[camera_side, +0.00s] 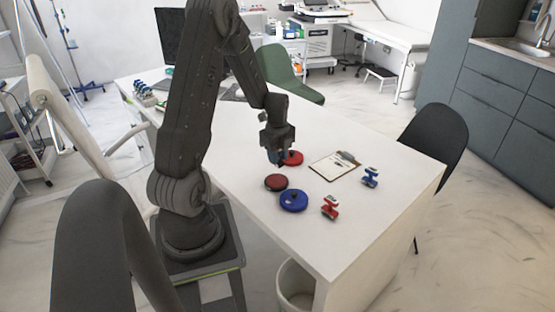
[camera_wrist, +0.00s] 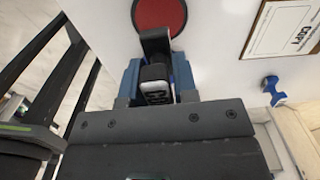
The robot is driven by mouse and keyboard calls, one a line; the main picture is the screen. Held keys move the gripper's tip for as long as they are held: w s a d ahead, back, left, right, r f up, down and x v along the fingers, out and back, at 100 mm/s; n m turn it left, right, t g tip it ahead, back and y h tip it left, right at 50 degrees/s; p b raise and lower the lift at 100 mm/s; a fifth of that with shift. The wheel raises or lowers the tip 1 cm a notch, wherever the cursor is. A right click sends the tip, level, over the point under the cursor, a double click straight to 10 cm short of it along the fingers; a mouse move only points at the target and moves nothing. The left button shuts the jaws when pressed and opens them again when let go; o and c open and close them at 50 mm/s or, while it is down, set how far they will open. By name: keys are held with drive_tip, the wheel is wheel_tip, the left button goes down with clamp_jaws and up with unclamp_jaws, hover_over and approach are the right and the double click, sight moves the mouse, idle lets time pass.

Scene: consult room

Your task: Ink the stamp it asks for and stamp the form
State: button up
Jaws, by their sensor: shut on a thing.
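An open ink pad with a dark red face (camera_side: 276,182) lies nearby and shows just ahead of the held stamp in the wrist view (camera_wrist: 160,14). The form on a clipboard (camera_side: 334,167) shows the word COPY in the wrist view (camera_wrist: 287,28).
A red stamp (camera_side: 330,208) stands near the table's front edge. A blue stamp (camera_side: 370,177) stands right of the clipboard. Several small items (camera_side: 146,93) and a monitor are at the table's far left end. The white tabletop (camera_side: 385,205) is bare around the front corner.

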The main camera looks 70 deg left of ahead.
drive_tip(key=w+a, duration=0.2)
drive_tip(key=w, duration=0.7)
hover_over(330, 169)
drive_tip(key=shift+f, duration=3.5)
drive_tip(key=shift+f, duration=0.55)
drive_tip(key=shift+r, duration=0.1)
wheel_tip(330, 169, up, 7)
